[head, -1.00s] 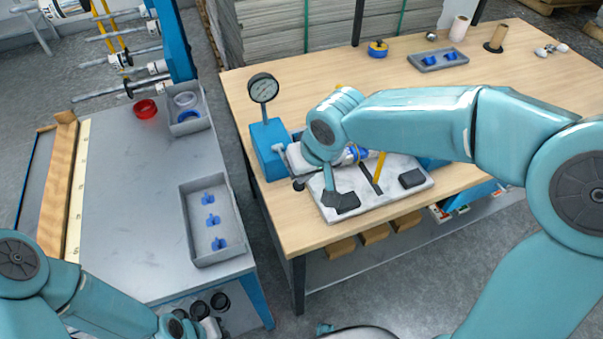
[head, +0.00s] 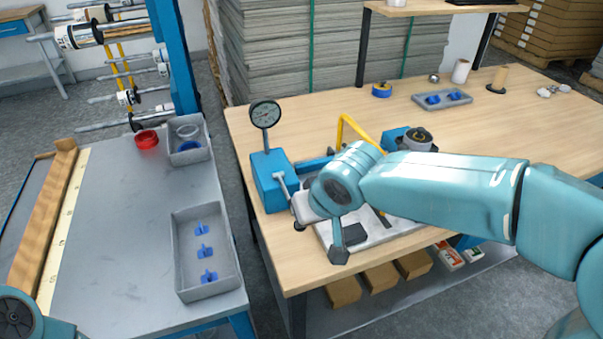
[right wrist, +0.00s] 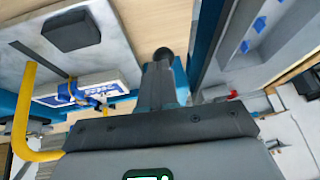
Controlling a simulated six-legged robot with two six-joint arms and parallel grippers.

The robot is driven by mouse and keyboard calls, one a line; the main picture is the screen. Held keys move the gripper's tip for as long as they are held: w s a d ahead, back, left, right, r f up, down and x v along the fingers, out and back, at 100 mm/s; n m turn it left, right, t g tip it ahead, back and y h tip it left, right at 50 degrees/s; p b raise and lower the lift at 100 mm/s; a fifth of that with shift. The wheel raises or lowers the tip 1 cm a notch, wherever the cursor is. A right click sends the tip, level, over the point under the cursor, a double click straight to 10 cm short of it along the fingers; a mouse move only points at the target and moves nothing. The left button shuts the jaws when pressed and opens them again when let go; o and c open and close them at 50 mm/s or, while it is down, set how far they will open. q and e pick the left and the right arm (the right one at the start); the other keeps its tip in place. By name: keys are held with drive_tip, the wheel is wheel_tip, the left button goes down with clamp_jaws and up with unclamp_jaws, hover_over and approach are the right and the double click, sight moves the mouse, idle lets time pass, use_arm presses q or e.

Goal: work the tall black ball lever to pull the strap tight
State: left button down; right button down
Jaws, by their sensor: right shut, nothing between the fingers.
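The tensioner is a blue box (head: 273,180) with a round dial gauge (head: 265,115) on a post, at the near left of the wooden bench. A grey lever rod (head: 281,185) slants down from it beside my right gripper (head: 296,205). In the right wrist view a black ball (right wrist: 163,54) shows just past the tips of my right gripper (right wrist: 160,78). The fingers are shut and empty; I cannot tell whether they touch the ball. A blue strap (right wrist: 84,95) goes around a white labelled pack (right wrist: 103,90). My left gripper is out of view.
A yellow bent bar (head: 352,128) stands by the strapped pack on the pale base plate (head: 395,228). A grey tray (head: 180,270) with blue clips lies on the left table.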

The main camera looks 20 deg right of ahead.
drive_tip(key=shift+s+f, duration=0.1)
drive_tip(key=shift+f, duration=0.15)
drive_tip(key=w+p+v, duration=0.1)
drive_tip(key=p+v, duration=0.3)
drive_tip(key=v, duration=0.9)
drive_tip(key=shift+d+r, duration=0.3)
drive_tip(key=shift+r, duration=0.3)
